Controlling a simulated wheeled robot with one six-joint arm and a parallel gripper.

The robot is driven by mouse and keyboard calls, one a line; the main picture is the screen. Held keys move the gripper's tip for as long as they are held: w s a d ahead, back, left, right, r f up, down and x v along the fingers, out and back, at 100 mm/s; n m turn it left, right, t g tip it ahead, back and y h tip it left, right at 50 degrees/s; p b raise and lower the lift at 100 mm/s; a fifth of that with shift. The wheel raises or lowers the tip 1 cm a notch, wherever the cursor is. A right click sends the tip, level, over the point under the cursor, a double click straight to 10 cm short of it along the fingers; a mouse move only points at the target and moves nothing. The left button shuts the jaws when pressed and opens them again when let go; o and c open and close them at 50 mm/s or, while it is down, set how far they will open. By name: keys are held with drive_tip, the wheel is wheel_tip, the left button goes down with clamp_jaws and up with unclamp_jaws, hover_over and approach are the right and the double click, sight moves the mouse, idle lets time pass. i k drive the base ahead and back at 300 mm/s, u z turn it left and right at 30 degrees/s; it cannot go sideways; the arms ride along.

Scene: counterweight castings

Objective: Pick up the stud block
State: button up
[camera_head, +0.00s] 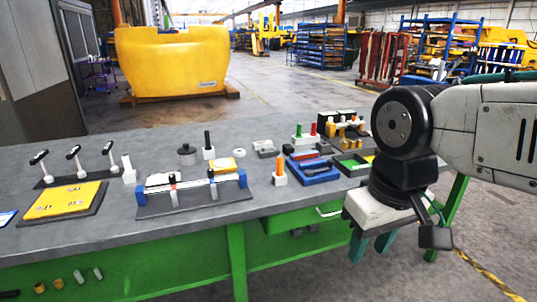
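Several small blocks with upright studs stand on the grey bench top (90,228); which one is the stud block I cannot tell for sure. A white block with an orange stud (279,170) stands upright near the front middle. A pale block with green and red studs (304,138) stands at the back right. My gripper (371,245) points down at the right, off the bench's front edge, apart from all these blocks. Its two teal fingers are spread, with nothing seen between them.
A bar fixture with blue ends (192,192) lies at the front middle. A yellow plate (64,200) and three black-handled clamps (75,157) are at left. Bare bench lies along the front edge.

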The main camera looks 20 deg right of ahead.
sight(268, 153)
drive_tip(key=k, duration=0.6)
drive_tip(key=u, duration=0.75)
drive_tip(key=i, duration=1.5)
drive_tip(key=z, duration=0.7)
drive_tip(key=i, duration=0.75)
drive_tip(key=z, duration=0.8)
